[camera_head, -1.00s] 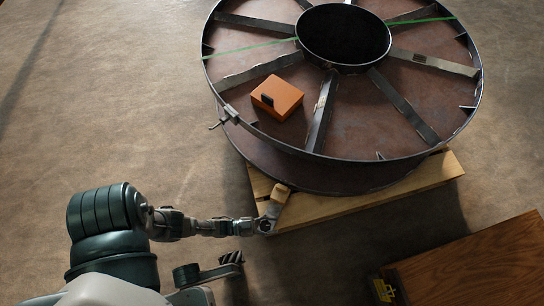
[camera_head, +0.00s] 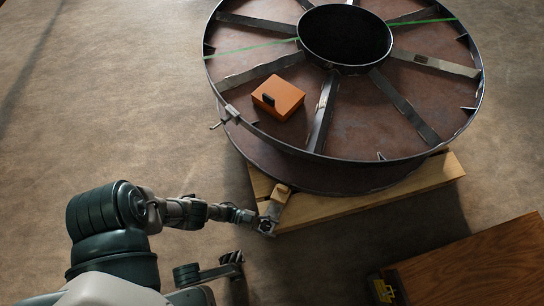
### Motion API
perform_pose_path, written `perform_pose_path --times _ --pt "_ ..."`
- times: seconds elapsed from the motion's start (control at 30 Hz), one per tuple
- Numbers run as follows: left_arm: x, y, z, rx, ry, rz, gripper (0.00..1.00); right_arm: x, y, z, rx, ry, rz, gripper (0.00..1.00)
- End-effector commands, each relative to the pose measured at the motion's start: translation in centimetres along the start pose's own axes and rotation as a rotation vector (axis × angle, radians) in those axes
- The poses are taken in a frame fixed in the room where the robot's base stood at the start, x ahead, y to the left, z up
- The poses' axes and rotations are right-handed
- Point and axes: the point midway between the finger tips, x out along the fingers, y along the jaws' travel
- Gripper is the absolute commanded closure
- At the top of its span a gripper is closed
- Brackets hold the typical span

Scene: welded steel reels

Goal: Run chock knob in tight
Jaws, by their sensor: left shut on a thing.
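A large round steel reel (camera_head: 310,140) with a central hub ring and radial bars lies flat on a pale wooden board. A small tan block (camera_head: 281,190) stands at the reel's lower rim, on the board's left end; I take it for the chock. My left gripper (camera_head: 268,225) is beside the board's lower left corner, just below that block, and is shut on a small part there, likely the chock knob. The fingers hide most of that part, so its seating cannot be seen.
The pale wooden board (camera_head: 390,193) sticks out below the reel. An orange box (camera_head: 278,97) lies on the reel face. A small clamp-like fitting (camera_head: 229,114) sits on its left rim. A brown wooden panel (camera_head: 480,265) with a yellow fitting (camera_head: 383,290) is at lower right. Floor at left is clear.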

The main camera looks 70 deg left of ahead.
Motion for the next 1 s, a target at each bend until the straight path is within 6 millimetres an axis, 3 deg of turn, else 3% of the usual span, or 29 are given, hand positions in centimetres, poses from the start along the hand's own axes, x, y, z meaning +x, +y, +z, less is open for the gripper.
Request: perform_pose_path --times 0.33,0.37,0.4,1.0 --pt "-0.5 -0.07 0.31 0.0 -0.012 -0.003 0.88 -0.06 0.0 0.04 0.0 -0.001 0.0 0.25" --pt "-0.5 -0.07 0.31 0.0 -0.012 -0.003 0.46 -0.06 0.0 0.03 0.0 -0.001 0.0 0.25" --pt "-0.47 -0.06 0.3 0.0 -0.012 -0.003 0.41 -0.06 0.0 0.03 0.0 -0.001 0.0 0.25" --pt "-0.18 0.01 0.07 0.0 -0.002 -0.017 0.41 0.04 -0.1 -0.32 0.0 0.003 -0.002 0.25"
